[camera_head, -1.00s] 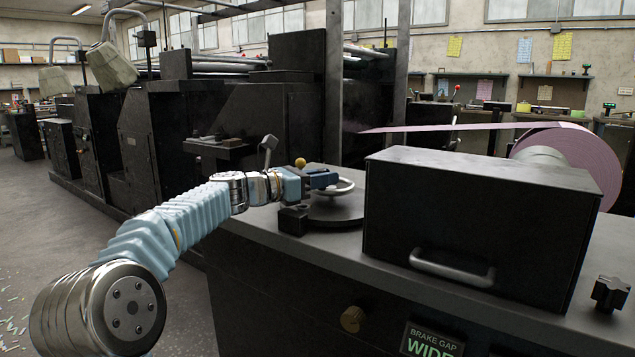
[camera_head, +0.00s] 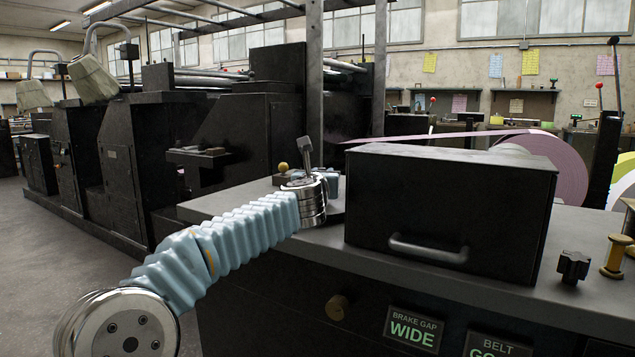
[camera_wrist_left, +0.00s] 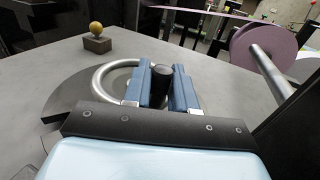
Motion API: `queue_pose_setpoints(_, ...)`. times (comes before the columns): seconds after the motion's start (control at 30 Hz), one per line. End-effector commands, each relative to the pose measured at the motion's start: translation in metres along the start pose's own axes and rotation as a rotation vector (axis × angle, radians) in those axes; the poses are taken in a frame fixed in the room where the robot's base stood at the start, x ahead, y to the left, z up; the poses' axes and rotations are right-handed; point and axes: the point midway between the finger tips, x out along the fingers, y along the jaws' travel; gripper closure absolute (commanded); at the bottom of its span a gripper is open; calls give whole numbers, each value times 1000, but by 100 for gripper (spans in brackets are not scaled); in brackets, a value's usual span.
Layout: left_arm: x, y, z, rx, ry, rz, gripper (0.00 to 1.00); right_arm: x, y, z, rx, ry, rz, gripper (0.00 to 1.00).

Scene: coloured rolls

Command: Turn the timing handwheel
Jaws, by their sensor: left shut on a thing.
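The timing handwheel is a silver ring (camera_wrist_left: 103,77) above a dark disc (camera_wrist_left: 62,104) on the grey bench top. A black upright grip (camera_wrist_left: 162,74) stands at its rim in the left wrist view. My left gripper (camera_wrist_left: 163,88) has its two blue fingers on either side of this grip and is shut on it. In the head view my left gripper (camera_head: 331,180) is mostly hidden behind my silver wrist, and the wheel is nearly all hidden too. My right gripper is in neither view.
A large black box (camera_head: 450,200) with a silver handle stands right of the wheel. A yellow ball on a block (camera_wrist_left: 96,31) sits beyond the wheel. A pink roll (camera_wrist_left: 262,45) is behind the box. A black knob (camera_head: 573,266) and a spool (camera_head: 616,257) stand at the right.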

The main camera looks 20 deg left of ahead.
Motion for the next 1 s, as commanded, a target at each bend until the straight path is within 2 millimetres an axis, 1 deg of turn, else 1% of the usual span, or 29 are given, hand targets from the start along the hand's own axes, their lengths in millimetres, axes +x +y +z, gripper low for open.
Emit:
queue_pose_setpoints(0.03,0,-3,-1,-1,0,14,100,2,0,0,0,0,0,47)
queue_pose_setpoints(0.3,2,-4,0,-2,0,77,100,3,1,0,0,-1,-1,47)
queue_pose_setpoints(0.73,3,-4,1,-1,-1,85,100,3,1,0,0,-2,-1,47)
queue_pose_setpoints(0.77,3,-4,1,-1,-1,85,71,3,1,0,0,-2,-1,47)
queue_pose_setpoints(0.8,3,-4,1,-1,-1,85,65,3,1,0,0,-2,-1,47)
queue_pose_setpoints(0.87,3,-4,1,-1,0,85,56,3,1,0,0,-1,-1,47)
queue_pose_setpoints(1.0,3,-4,0,-1,0,86,56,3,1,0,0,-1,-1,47)
